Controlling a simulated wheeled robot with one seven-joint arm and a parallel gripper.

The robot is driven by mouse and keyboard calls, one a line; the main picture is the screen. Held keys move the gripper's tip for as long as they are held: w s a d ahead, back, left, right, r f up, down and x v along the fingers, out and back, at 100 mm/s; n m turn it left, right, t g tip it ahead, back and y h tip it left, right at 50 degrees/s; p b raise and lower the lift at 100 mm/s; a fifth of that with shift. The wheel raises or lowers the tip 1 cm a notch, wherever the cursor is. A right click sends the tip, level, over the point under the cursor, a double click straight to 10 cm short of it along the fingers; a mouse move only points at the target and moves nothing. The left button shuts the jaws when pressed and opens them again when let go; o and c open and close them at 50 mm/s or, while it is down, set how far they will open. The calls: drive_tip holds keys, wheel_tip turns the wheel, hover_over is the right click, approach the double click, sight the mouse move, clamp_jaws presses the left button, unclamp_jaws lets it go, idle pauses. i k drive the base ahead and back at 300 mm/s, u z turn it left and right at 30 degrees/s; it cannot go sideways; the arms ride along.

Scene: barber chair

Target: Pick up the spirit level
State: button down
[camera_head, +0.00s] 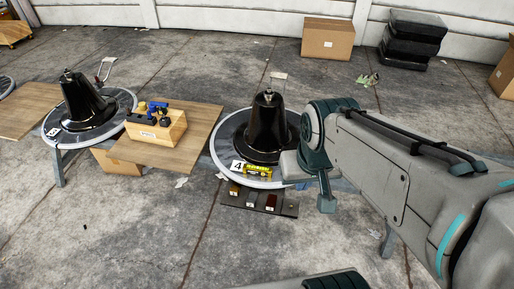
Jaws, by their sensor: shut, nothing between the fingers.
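A small yellow bar with dark markings, which looks like the spirit level (258,172), lies on the pale rim of the round black-centred base in the middle. It lies just right of a white card (237,167) marked 4. My gripper (326,205) hangs at the end of my grey and teal arm, to the right of the yellow bar and apart from it. It is shut and empty. The fingers are small and dark here.
A black bell-shaped post (266,125) stands behind the yellow bar. A dark strip with small blocks (262,200) lies in front. A wooden box (157,129) with tools sits on a brown board (195,145) to the left. Open concrete floor lies in front.

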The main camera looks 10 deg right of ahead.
sight(248, 169)
drive_tip(key=u, duration=0.4)
drive_tip(key=k, duration=1.05)
drive_tip(key=u, duration=1.05)
drive_tip(key=i, duration=1.65)
drive_tip(key=z, duration=0.4)
drive_tip(key=i, duration=1.15)
drive_tip(key=z, duration=1.65)
drive_tip(key=i, duration=0.75)
drive_tip(key=z, duration=0.75)
